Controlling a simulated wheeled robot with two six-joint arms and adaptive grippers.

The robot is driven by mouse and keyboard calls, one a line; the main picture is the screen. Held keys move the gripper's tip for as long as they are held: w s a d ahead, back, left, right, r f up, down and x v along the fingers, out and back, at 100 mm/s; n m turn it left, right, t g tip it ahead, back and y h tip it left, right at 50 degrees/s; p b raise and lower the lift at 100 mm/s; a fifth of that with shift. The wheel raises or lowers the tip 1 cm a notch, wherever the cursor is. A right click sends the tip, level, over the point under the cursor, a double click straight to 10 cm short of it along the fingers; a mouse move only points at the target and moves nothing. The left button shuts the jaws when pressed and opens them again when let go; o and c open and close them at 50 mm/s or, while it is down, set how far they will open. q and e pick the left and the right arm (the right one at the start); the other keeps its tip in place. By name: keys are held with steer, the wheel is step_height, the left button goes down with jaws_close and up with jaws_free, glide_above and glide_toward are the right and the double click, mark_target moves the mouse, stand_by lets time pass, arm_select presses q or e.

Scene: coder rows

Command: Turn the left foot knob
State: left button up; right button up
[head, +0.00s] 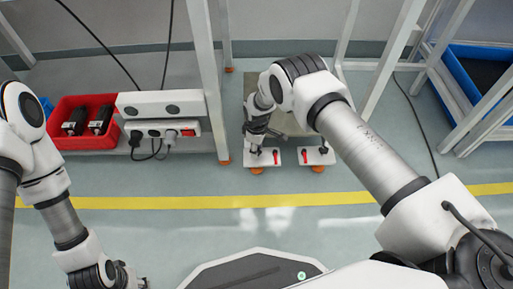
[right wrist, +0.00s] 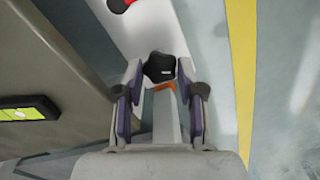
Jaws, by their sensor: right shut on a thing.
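The left foot knob is a dark, lobed knob (right wrist: 158,68) between the fingertips in the right wrist view, above a bit of orange foot. My right gripper (right wrist: 161,75) is shut on it, one finger on each side. In the head view my right gripper (head: 254,146) points down at the left white foot plate (head: 264,158), and mostly hides the knob. A red lever (head: 276,157) is on that plate. The right white foot plate (head: 312,157) has its own dark knob (head: 323,150). My left gripper (head: 112,276) is low at the left, its fingers unclear.
A red bin (head: 68,141) with dark parts and a white power strip (head: 160,131) with plugs stand on a low shelf at left. White frame posts (head: 208,80) flank the work spot. A blue crate (head: 462,92) is at right. The floor by the yellow line (head: 230,201) is clear.

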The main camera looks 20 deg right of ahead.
steer(key=shift+w+d+r, duration=0.1)
stand_by(0.4)
steer(key=o, duration=0.9)
step_height(320, 180, up, 12)
